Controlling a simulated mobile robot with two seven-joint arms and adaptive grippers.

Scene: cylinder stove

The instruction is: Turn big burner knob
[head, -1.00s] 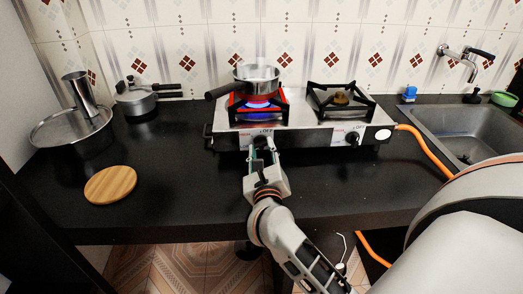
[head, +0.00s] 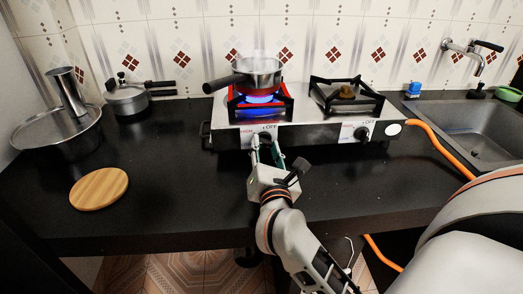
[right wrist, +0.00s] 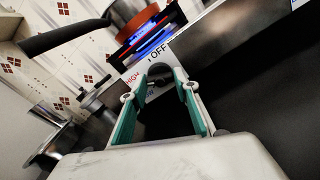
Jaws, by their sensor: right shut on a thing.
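The left knob (head: 265,138) is on the stove's front panel, below the lit burner (head: 261,98), on a label with OFF and HIGH. My right gripper (head: 267,149) reaches it from the front. In the right wrist view its two green-padded fingers (right wrist: 164,88) are shut on the dark knob, which they partly hide. Blue flame and a red glow show under a steel pot (head: 258,72) on this burner. My left gripper is not in view.
The silver stove (head: 303,122) has an unlit right burner (head: 347,92) and a second knob (head: 362,132). A wooden board (head: 99,188) lies at left. An orange hose (head: 438,146) runs by the sink (head: 480,133).

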